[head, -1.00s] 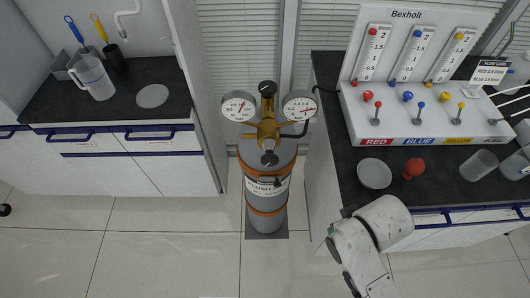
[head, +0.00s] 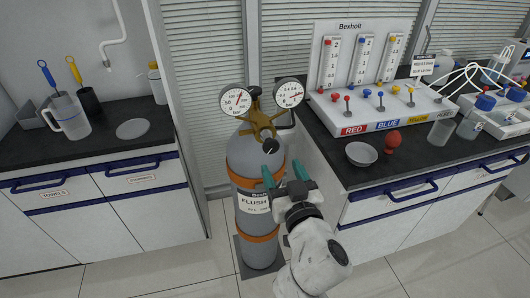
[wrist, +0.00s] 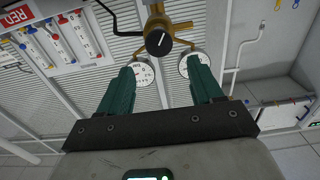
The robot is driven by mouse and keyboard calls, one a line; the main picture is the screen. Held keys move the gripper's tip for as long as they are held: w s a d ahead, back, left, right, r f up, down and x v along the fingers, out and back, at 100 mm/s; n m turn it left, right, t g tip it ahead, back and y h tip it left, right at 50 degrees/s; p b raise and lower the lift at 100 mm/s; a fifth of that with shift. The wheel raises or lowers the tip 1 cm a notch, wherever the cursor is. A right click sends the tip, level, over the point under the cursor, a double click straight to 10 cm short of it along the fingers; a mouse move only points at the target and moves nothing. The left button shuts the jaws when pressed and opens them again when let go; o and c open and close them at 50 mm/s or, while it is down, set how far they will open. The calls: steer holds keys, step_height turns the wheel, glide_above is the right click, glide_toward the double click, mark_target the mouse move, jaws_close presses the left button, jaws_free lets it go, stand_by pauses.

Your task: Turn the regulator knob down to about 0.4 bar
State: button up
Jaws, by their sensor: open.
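The black regulator knob (head: 270,146) sits on the front of the brass regulator (head: 262,125), on top of a grey gas cylinder with orange bands (head: 245,158). In the wrist view the knob (wrist: 158,42) shows a white pointer line, slightly tilted. Two round gauges flank the regulator: the left gauge (head: 234,101) and the right gauge (head: 289,93), which has a decimal scale; its reading is too small to tell exactly. My gripper (head: 284,172) has teal fingers, open and empty, in front of and below the knob, apart from it. The gripper (wrist: 162,68) also shows in the wrist view.
A right-hand bench (head: 345,181) carries a flowmeter panel (head: 350,130), a grey bowl (head: 361,153) and a red ball-shaped object (head: 393,142). A left bench (head: 95,150) holds a clear jug (head: 68,117). Open floor lies in front of the cylinder.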

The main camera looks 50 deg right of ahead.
mark_target(272, 147)
steer(key=p+x, duration=0.2)
steer(key=x, duration=0.7)
steer(key=shift+w+d, duration=0.25)
steer(key=shift+c, duration=0.3)
steer(key=c, duration=0.8)
